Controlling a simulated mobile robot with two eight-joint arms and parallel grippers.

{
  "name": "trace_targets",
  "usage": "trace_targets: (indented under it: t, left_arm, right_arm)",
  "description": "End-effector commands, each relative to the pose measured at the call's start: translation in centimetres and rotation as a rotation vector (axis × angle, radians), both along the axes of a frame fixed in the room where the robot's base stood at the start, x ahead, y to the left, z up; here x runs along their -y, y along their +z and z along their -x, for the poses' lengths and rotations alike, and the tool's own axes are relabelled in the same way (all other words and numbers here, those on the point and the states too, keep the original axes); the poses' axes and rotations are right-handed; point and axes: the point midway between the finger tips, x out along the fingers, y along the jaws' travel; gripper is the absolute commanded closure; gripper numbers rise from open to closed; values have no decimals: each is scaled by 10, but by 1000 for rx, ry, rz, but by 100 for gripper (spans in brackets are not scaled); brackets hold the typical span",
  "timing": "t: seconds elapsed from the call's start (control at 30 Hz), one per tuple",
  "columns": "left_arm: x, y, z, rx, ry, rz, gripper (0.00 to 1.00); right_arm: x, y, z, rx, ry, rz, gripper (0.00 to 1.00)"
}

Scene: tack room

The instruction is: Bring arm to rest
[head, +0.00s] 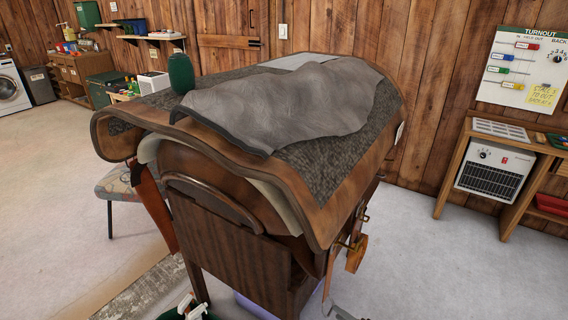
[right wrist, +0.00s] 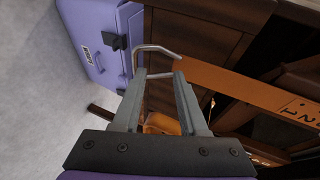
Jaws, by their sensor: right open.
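My right gripper (right wrist: 159,75) is open in the right wrist view, with its two grey fingers apart. A bent metal hook or bar shows at and beyond the fingertips; I cannot tell whether it touches them. An orange-brown piece shows between the fingers lower down. In the head view, only a small grey part of my right gripper (head: 343,312) shows at the bottom edge, below the saddle stand. My left gripper is not in view.
An orange strap (right wrist: 250,90) and a purple case (right wrist: 95,25) are close to my right gripper. Floor (head: 420,260) at right is clear.

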Motion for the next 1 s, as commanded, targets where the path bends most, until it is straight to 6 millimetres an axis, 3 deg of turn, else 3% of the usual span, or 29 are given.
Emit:
trace_targets:
  t: [0.03,0.23,0.47,0.7,1.0]
  left_arm:
    - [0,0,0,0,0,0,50]
    - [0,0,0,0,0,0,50]
    - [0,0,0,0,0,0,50]
    - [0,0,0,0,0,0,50]
    - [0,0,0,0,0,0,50]
  right_arm:
    - [-9,19,0,-18,25,41,58]
    - [-34,75,14,-91,115,217,58]
    - [-55,131,58,-163,210,423,58]
    - [-63,177,127,-225,302,645,58]
    - [-53,208,228,-283,398,928,58]
